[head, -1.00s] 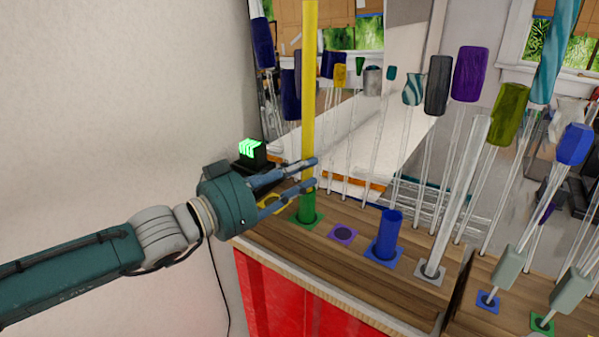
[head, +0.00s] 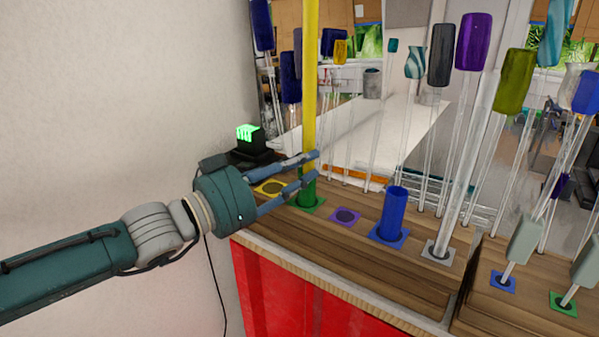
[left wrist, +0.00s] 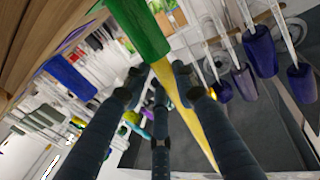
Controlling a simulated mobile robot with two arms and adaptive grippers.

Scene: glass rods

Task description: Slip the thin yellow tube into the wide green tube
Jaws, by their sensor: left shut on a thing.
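The wide green tube (head: 307,192) stands upright on a green square at the left part of the wooden top. The thin yellow tube (head: 310,85) rises upright straight above it, and its top runs out of the picture. My left gripper (head: 315,166) is shut on the yellow tube just above the green tube. In the left wrist view the yellow tube (left wrist: 194,122) passes between the fingers and meets the open end of the green tube (left wrist: 140,28). It looks to be inside that mouth; its lower end is hidden. My right gripper is not in view.
A yellow square (head: 270,187) and an empty purple square (head: 345,216) flank the green tube. A short blue tube (head: 392,212) and a tall clear rod (head: 470,165) stand to the right. Several capped rods stand behind. A black box with a green display (head: 248,140) is behind my gripper.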

